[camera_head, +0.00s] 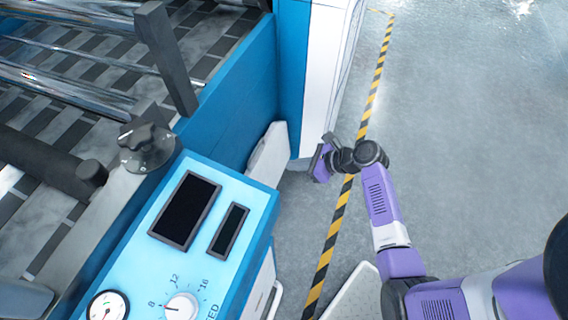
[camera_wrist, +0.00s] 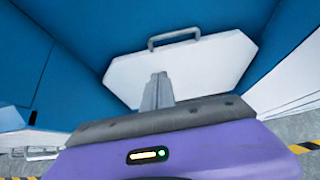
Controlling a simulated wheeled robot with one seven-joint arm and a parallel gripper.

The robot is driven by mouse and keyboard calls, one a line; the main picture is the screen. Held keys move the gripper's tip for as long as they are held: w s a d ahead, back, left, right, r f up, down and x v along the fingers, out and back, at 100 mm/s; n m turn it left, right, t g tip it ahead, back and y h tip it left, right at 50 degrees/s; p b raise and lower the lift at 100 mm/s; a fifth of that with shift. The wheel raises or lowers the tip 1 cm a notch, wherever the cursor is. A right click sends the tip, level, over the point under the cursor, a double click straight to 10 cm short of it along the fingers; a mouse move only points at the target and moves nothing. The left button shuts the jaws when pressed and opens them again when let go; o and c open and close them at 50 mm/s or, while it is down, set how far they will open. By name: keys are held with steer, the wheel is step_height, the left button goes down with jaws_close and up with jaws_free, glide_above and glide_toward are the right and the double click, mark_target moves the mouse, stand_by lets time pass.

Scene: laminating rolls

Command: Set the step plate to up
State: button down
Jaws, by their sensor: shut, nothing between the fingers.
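The step plate (camera_head: 268,155) is a pale plate low beside the blue machine, to the left of my gripper (camera_head: 322,158). In the head view it looks steeply tilted, close to the machine's side. In the wrist view the white plate (camera_wrist: 205,65) has cut corners and a grey bar handle (camera_wrist: 174,38) along its far edge. My gripper's closed fingers (camera_wrist: 158,82) are empty and overlap the plate's near part in that view. I cannot tell whether they touch it.
The blue machine's control panel (camera_head: 150,255) has two dark screens and a dial. Rollers (camera_head: 60,90) lie at upper left. A yellow-black floor stripe (camera_head: 333,230) runs past my arm. The floor (camera_head: 470,120) at right is clear. A white dotted panel (camera_head: 352,298) shows at bottom.

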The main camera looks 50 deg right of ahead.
steer(key=c, duration=2.1)
jaws_free()
steer(key=shift+v, duration=0.95)
steer(key=o, duration=0.4)
steer(key=shift+o, duration=1.1)
steer(key=a+f+n+b, duration=0.1)
steer(key=a+f+b, duration=0.3)
steer(key=f+b, duration=0.2)
steer(key=shift+w+a+f+g+y, duration=0.15)
steer(key=shift+w+g+y, duration=0.15)
steer(key=shift+w+y, duration=0.1)
steer(key=w+a+f+n+t+h+b, duration=0.1)
steer(key=w+a+f+n+b, duration=0.1)
steer(key=w+f+n+b, duration=0.4)
steer(key=w+d+r+n+t+h+b, duration=0.2)
steer(key=d+r+n+t+h+b, duration=0.25)
steer(key=r+n, duration=0.3)
steer(key=shift+b+x, duration=0.35)
steer(key=shift+x, duration=3.2)
steer(key=shift+a+r, duration=0.1)
steer(key=shift+c, duration=0.4)
